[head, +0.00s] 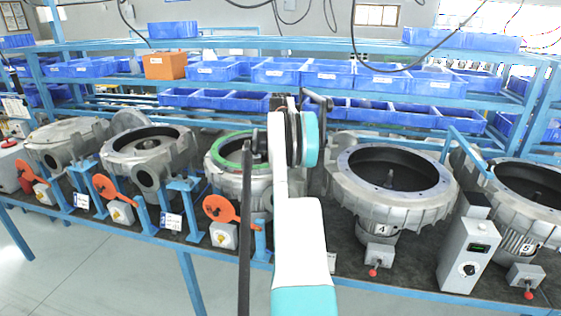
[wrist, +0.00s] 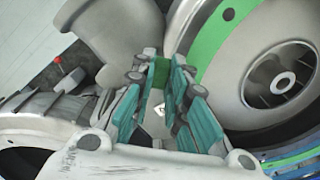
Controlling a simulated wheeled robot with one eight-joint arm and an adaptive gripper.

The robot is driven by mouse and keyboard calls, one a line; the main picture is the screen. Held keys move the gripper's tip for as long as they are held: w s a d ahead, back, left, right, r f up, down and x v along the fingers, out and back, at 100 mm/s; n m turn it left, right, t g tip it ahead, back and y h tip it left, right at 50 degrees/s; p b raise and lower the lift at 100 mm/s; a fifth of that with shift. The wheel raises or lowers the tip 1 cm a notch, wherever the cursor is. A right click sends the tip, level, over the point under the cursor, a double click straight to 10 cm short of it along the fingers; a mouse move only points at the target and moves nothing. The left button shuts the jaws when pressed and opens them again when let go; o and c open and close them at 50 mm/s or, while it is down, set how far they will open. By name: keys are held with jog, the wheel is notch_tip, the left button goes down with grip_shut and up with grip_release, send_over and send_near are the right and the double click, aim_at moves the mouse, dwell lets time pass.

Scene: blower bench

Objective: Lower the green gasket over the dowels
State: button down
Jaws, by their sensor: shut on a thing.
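The green gasket (head: 216,152) is a ring at the top of a grey blower housing (head: 225,180) left of my arm in the head view. My gripper (wrist: 160,76) has teal finger pads shut on a small green part of the gasket (wrist: 158,71). The arm hides the gasket's right side in the head view. I cannot make out the dowels, or whether the gasket touches the rim or hangs just above it.
Other open grey housings stand on both sides, one marked 4 (head: 392,195) to the right. Orange handles (head: 222,210) and a grey control box (head: 468,255) line the bench front. Blue bins (head: 275,73) fill the shelves behind. Cables hang above.

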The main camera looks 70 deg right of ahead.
jog(key=shift+f+b, duration=0.65)
jog(key=shift+f, duration=0.35)
dwell(1.8)
jog(key=c, duration=1.5)
grip_release()
jog(key=shift+r, duration=0.1)
notch_tip(320, 180, up, 12)
jog(key=shift+s+f, duration=0.1)
jog(key=shift+a, duration=0.1)
